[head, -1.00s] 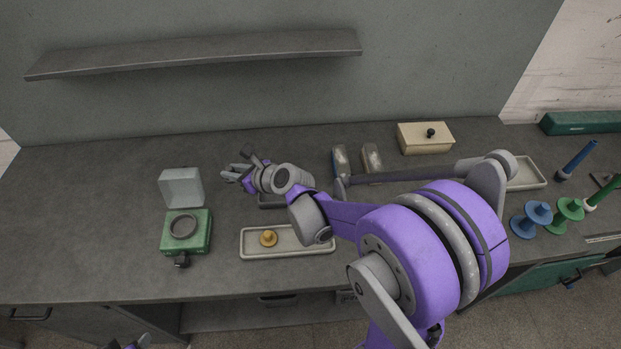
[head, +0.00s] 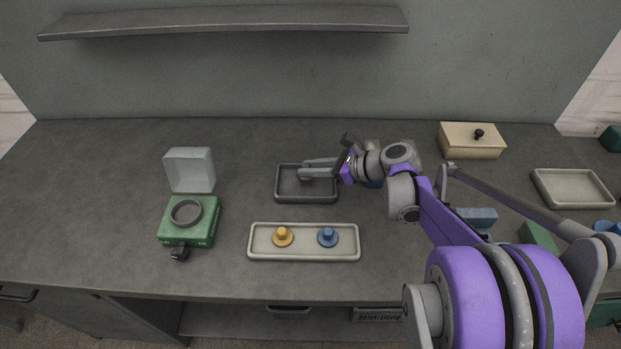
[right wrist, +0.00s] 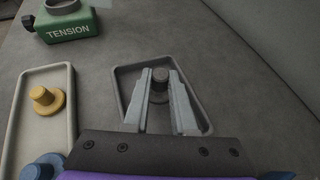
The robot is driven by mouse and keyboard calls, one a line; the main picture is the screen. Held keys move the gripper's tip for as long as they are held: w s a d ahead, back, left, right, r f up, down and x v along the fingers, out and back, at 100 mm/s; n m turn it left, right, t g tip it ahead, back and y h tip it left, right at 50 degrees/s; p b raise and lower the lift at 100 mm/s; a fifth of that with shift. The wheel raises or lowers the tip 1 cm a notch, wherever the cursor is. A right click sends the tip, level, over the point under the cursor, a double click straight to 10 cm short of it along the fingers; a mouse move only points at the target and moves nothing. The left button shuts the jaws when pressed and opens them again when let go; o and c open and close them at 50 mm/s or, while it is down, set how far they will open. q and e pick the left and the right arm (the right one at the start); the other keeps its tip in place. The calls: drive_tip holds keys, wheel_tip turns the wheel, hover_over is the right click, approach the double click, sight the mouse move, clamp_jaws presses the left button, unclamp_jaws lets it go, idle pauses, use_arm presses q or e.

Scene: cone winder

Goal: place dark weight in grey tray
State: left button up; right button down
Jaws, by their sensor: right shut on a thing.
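The dark weight (right wrist: 160,76) is a small dark knob-like piece between the fingertips of my right gripper (right wrist: 160,82) in the right wrist view. My right gripper (head: 306,171) is shut on it. The grey tray (head: 308,199) is dark and shallow, on the bench in the middle of the head view; it also shows in the right wrist view (right wrist: 121,88). The fingertips and weight are over the tray's inside. I cannot tell whether the weight touches the tray floor. My left gripper is not in view.
A pale tray (head: 304,257) with a yellow weight (head: 282,237) and a blue weight (head: 327,237) lies in front. A green tension box (head: 188,222) stands left. A cream lidded box (head: 471,142) and another pale tray (head: 572,188) are right. Bench at far left is clear.

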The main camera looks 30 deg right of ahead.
drive_tip(key=shift+f, duration=1.75)
drive_tip(key=shift+b, duration=0.3)
drive_tip(key=c, duration=0.7)
unclamp_jaws()
drive_tip(key=shift+f, duration=0.1)
drive_tip(key=shift+c, duration=0.2)
drive_tip(key=shift+r, duration=0.2)
drive_tip(key=v, duration=1.2)
drive_tip(key=shift+p, duration=0.4)
